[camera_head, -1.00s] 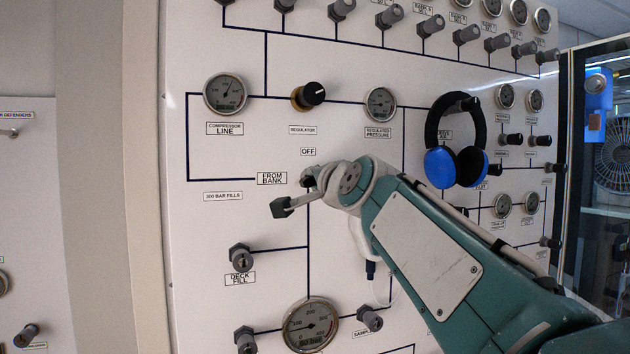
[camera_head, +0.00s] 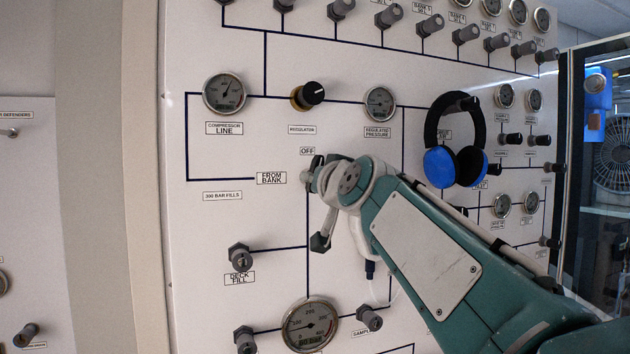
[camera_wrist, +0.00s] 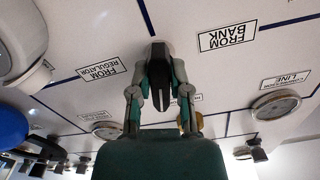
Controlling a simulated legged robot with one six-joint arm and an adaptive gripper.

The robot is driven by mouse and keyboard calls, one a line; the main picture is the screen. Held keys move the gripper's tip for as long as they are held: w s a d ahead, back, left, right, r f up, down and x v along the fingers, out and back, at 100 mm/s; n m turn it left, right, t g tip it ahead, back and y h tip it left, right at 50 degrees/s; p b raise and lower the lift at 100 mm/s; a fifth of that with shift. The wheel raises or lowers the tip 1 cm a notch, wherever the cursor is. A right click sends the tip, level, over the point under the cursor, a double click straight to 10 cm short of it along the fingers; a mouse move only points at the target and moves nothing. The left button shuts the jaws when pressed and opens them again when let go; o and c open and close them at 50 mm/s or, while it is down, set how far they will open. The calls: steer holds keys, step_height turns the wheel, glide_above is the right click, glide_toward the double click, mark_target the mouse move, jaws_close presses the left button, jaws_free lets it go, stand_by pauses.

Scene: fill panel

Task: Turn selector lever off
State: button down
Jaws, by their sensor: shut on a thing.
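The dark selector lever (camera_wrist: 160,92) is on the white panel, between the fingers of my gripper (camera_wrist: 160,100) in the wrist view. It lies in line with the fingers, its dark end toward the bottom of that picture, the side away from the panel's lower half. In the head view my gripper (camera_head: 318,177) is at the panel just under the OFF label (camera_head: 307,151) and right of the FROM BANK label (camera_head: 271,178). There the gripper mostly hides the lever. The fingers are closed around the lever. The FROM BANK label also shows upside down in the wrist view (camera_wrist: 228,37).
A black regulator knob (camera_head: 313,93) and gauges sit above. Blue headphones (camera_head: 455,150) hang on the right. The deck fill valve (camera_head: 240,255) and a round gauge (camera_head: 310,325) are below.

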steer(key=shift+w+f+n, duration=0.1)
steer(key=shift+f+n, duration=0.1)
steer(key=shift+n, duration=1)
steer(key=c, duration=0.6)
jaws_free()
steer(key=shift+r, duration=0.1)
steer(key=v, duration=1.2)
steer(key=shift+a, duration=0.1)
